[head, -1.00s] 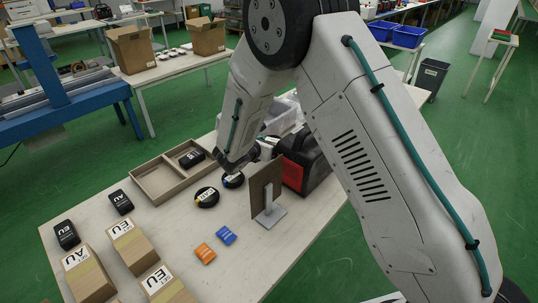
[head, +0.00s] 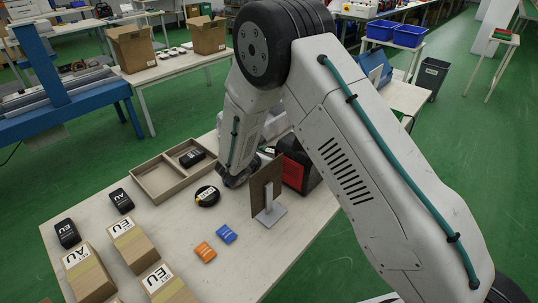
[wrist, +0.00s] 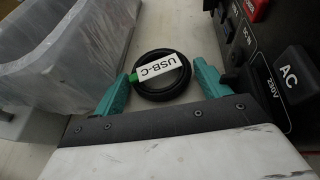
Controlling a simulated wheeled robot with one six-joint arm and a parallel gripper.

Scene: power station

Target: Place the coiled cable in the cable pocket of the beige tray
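In the wrist view a black coiled cable (wrist: 152,94) with a white "USB-C" label lies flat on the table between my teal fingertips. My gripper (wrist: 160,72) is open, with one finger on each side of the coil; I cannot tell whether they touch it. In the head view my gripper (head: 233,180) is low over the table and hides this coil. A second black coil (head: 207,196) with a pale label lies to its left.
A brown upright panel on a stand (head: 268,213) and a black-and-red power unit (head: 294,170) stand close right of my gripper. A clear bin (wrist: 60,50) is on the other side. Orange (head: 205,252) and blue (head: 226,234) packets, chargers and boxes lie nearer.

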